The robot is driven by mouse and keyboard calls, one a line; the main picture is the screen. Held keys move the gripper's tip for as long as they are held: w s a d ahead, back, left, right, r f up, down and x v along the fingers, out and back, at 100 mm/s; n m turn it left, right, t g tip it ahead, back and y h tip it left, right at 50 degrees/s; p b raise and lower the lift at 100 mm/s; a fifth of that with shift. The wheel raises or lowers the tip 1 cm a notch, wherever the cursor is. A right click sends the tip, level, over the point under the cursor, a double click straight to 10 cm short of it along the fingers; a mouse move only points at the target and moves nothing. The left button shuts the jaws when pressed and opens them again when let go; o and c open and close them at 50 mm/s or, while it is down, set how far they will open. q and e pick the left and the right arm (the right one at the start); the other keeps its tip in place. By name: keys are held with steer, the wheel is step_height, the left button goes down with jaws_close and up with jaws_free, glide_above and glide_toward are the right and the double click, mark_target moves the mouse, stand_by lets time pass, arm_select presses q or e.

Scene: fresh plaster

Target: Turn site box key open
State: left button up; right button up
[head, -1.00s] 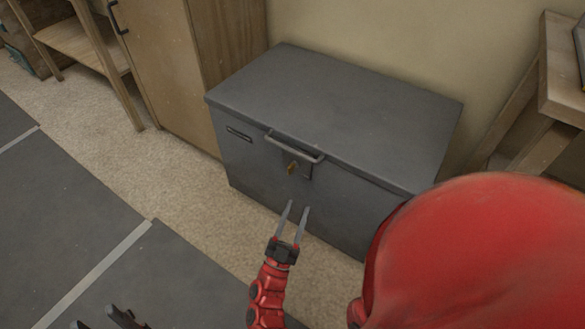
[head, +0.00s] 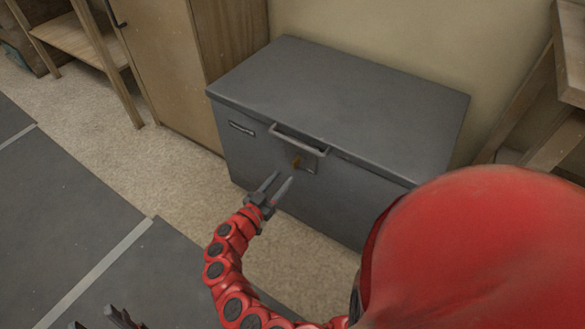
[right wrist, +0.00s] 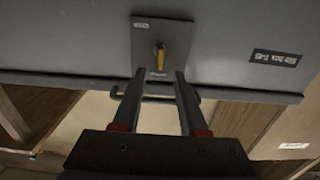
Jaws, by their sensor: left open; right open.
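The grey site box (head: 350,105) stands against the wall with its lid down. Its small brass key (head: 297,161) sits in the lock plate on the front face, just below the bar handle (head: 298,140). In the right wrist view the key (right wrist: 159,57) points roughly along the picture's vertical. My right gripper (head: 277,181) is open and empty, in front of the box and a little below left of the key. In the right wrist view its fingertips (right wrist: 160,73) lie on either side below the key, apparently not touching it. My left gripper (head: 118,318) is open at the bottom edge, mostly out of frame.
A wooden cabinet (head: 170,75) stands close left of the box, with a wooden shelf stand (head: 80,45) beyond it. A wooden bench (head: 550,120) is at the right. The floor before the box is clear.

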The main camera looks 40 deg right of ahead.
mark_target(293, 166)
steer(key=b+x, duration=0.1)
steer(key=x, duration=0.5)
steer(key=shift+d, duration=0.25)
jaws_close()
